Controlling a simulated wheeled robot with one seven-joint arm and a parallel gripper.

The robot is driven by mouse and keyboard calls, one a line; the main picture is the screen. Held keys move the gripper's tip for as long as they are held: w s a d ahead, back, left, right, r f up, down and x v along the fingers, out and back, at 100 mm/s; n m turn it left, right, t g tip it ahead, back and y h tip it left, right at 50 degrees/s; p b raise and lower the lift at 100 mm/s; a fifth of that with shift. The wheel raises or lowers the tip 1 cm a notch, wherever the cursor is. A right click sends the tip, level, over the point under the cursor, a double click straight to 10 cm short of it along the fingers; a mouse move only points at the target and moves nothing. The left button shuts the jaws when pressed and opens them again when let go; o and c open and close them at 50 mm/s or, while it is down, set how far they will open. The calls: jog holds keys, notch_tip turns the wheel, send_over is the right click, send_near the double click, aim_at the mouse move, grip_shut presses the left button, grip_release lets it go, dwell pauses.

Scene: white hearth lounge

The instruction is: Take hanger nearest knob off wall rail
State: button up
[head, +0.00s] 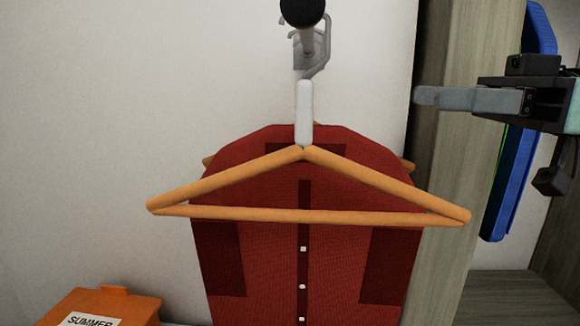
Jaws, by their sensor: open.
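A wall rail (308,42) points toward me, seen nearly end-on, with a round black knob (303,11) on its near end. The nearest hanger (310,216) is orange and bare, with a thick whitish upright neck (304,112). It hangs below the rail, just behind the knob; where its hook meets the rail is partly hidden. Behind it a red buttoned garment (270,260) hangs on another orange hanger, whose ends show at its shoulders. My gripper (424,96) is open and empty, right of the hanger's neck and apart from it, pointing left.
A grey wood panel (445,200) stands upright at the right, behind my gripper. A blue board-like thing (505,190) shows beyond it. An orange box (110,305) labelled SUMMER is at the lower left. The white wall left of the hanger is clear.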

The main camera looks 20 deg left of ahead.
jog(key=p, duration=0.3)
send_near(305, 79)
jog(key=a, duration=0.3)
jog(key=s+a+f, duration=0.1)
jog(key=shift+a+f, duration=0.15)
jog(key=shift+a, duration=0.25)
jog(key=p+x, duration=0.2)
jog(key=x, duration=0.1)
jog(key=p+x, duration=0.1)
jog(key=shift+a+r, duration=0.3)
jog(key=shift+a, duration=0.15)
jog(key=shift+a+f, duration=0.15)
jog(key=shift+a, duration=0.05)
grip_shut()
